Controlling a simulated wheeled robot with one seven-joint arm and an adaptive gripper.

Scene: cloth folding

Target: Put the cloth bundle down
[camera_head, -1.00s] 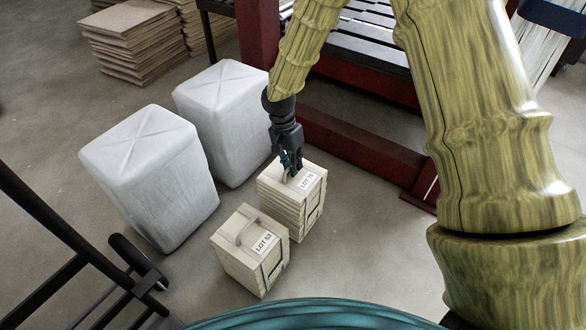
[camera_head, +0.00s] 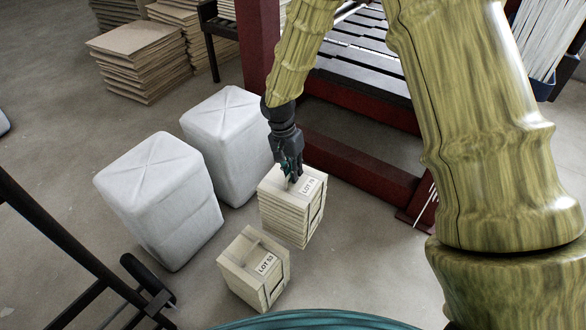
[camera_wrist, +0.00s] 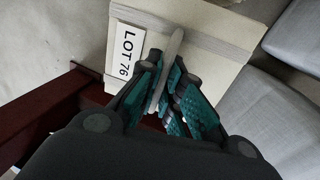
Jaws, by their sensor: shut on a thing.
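The cloth bundle marked LOT 76 (camera_head: 285,214) is a cream, layered block with a band around it and a grey carry loop on top. In the head view it hangs upright under my gripper (camera_head: 292,178); I cannot tell for sure how far its underside is from the floor. In the wrist view the bundle (camera_wrist: 215,62) lies beyond my gripper (camera_wrist: 165,90), whose teal-padded fingers are shut on the loop (camera_wrist: 173,47). Its label faces left there. A second cream bundle, LOT 53 (camera_head: 240,271), stands nearer on the floor, apart from it.
Two large white wrapped blocks (camera_head: 160,205) (camera_head: 226,145) stand left of the bundle. A dark red frame (camera_head: 365,160) with a slatted bed is behind and right. Stacked boards (camera_head: 145,62) are at the back left. Bare floor (camera_head: 60,150) shows at left.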

